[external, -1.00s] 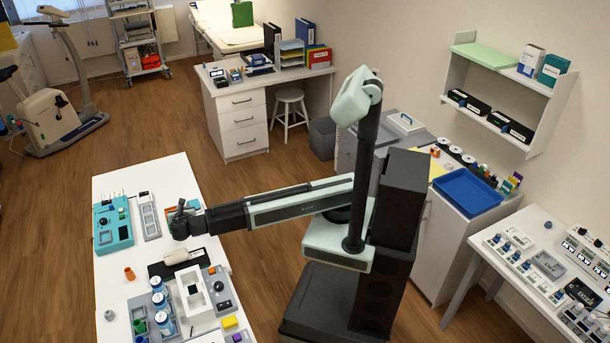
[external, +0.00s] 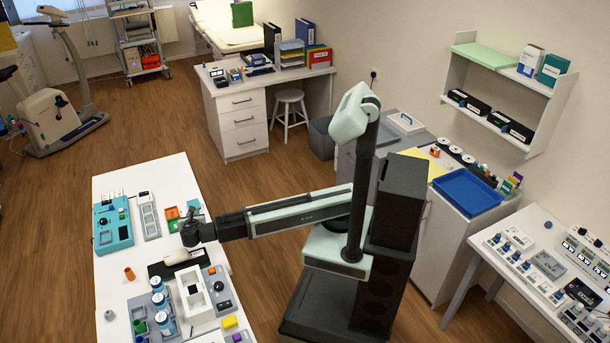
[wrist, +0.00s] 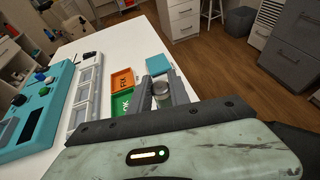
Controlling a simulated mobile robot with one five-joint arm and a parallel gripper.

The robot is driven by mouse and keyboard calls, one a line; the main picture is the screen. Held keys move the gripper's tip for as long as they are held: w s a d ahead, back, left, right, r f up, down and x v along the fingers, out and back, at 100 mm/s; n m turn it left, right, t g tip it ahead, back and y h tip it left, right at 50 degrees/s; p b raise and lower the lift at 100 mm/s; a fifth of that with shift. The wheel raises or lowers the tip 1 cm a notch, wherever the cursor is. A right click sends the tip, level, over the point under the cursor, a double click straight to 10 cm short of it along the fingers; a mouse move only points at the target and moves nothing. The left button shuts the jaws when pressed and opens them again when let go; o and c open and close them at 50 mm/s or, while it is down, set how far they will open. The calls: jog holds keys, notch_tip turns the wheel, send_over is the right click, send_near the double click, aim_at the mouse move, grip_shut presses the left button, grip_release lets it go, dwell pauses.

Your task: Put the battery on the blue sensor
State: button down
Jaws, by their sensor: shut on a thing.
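My gripper (external: 191,232) is over the right part of the white table, nearer the camera than the orange and green trays. In the wrist view my gripper (wrist: 160,92) is shut on a small grey cylinder with a round pale top, which looks like the battery (wrist: 161,88). The cylinder stands about upright between the fingers; its lower part is hidden. In the external view the battery cannot be made out in the jaws. I cannot tell which thing is the blue sensor; a teal-blue square (wrist: 186,53) lies just beyond the fingers in the wrist view.
An orange tray (external: 172,213) and a green tray (wrist: 122,104) lie beside the gripper. A teal case (external: 112,224) and a grey compartment strip (external: 149,216) are at left.

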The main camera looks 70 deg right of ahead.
jog(key=shift+f, duration=0.8)
jog(key=shift+r, duration=0.25)
jog(key=shift+f, duration=0.25)
jog(key=c, duration=1.2)
grip_release()
jog(key=shift+r, duration=0.1)
jog(key=shift+c, duration=0.2)
